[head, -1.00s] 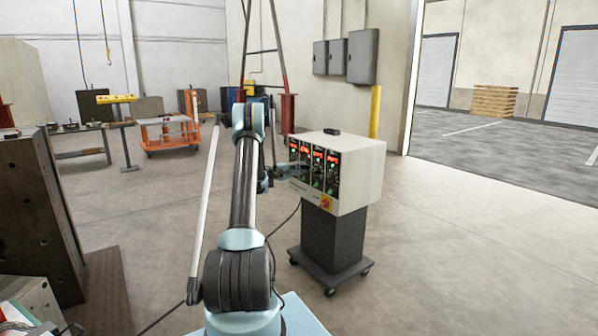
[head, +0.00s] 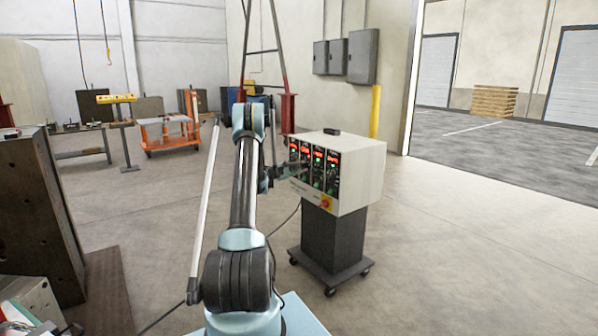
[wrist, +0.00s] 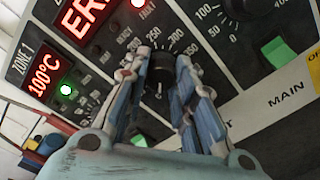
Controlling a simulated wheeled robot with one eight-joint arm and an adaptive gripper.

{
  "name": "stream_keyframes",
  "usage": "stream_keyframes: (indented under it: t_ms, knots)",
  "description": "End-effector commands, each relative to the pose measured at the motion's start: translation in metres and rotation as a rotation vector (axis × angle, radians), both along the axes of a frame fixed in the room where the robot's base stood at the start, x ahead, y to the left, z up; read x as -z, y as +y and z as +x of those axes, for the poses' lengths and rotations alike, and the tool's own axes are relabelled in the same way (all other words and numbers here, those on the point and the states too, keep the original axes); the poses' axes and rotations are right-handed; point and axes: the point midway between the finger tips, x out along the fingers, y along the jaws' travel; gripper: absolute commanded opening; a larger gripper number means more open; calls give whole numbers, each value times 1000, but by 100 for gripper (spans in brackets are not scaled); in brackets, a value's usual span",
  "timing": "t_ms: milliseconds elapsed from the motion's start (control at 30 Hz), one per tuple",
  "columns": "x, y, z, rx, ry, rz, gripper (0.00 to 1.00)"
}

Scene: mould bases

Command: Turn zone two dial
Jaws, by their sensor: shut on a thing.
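The controller box (head: 358,180) is pale with a black front panel of several modules with red displays. In the wrist view, a black dial (wrist: 160,68) with a number scale around it stands between the two fingers of my gripper (wrist: 162,66). The fingers are shut on it from both sides. Above it is a red display (wrist: 88,14) that reads "ER" and is cut off by the frame edge. The module to its left is labelled ZONE 1 and reads 100°C (wrist: 44,76). The zone label of the gripped dial's module is out of view. In the head view, my gripper (head: 288,171) is at the panel, small and partly hidden.
The box stands on a dark wheeled pedestal (head: 333,240). An orange cart (head: 172,135) stands far behind. The floor on the right is clear.

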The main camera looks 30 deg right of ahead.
Motion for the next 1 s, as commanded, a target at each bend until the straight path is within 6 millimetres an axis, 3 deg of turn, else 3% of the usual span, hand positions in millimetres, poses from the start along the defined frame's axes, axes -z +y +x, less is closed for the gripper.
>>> stream_keyframes:
  t_ms: [333, 367, 433, 800, 1000]
  knots:
    - [2, 1, 1, -3, 0, 3, 0]
    - [2, 1, 1, -3, 0, 3, 31]
    - [1, 1, 1, -2, 0, 2, 45]
    - [0, 2, 0, -1, 1, 0, 45]
    - [0, 23, -1, -3, 1, 1, 45]
